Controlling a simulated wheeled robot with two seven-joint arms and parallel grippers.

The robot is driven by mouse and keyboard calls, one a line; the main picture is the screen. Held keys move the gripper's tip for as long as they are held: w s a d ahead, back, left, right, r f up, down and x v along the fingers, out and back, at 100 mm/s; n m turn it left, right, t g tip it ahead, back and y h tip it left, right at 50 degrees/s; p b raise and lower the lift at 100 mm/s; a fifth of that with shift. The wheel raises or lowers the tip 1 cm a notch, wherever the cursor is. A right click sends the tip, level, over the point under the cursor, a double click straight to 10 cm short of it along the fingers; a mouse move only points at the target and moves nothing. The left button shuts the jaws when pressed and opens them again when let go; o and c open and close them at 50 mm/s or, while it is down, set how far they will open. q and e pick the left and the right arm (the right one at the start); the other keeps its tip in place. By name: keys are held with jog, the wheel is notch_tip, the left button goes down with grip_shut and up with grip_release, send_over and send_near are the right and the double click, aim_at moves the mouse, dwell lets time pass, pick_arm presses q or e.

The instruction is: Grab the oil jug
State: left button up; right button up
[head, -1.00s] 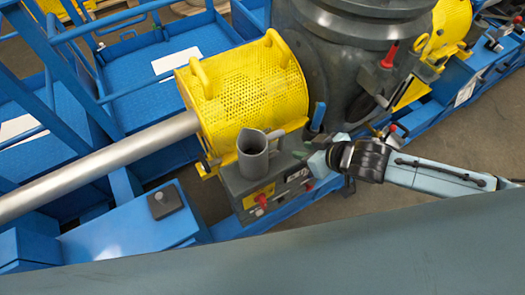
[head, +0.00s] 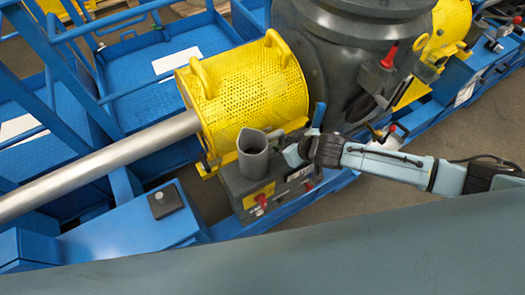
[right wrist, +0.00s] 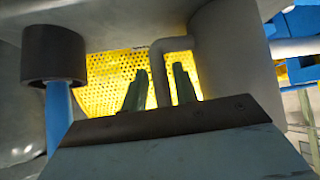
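The grey oil jug (head: 252,158) stands upright on the dark control box beside the yellow guard. The two green fingers of the right gripper (right wrist: 158,90) are apart, one on each side of the handle. I cannot tell whether they touch it. My left gripper is not in view.
The yellow perforated guard (head: 250,85) is just behind the jug. A blue lever (head: 318,115) with a dark collar (right wrist: 54,54) stands close to the right gripper. The control box (head: 236,185) has a red knob (head: 262,200) on its front.

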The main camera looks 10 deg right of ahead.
jog(key=shift+x, duration=1.3)
grip_shut()
jog(key=shift+r, duration=0.1)
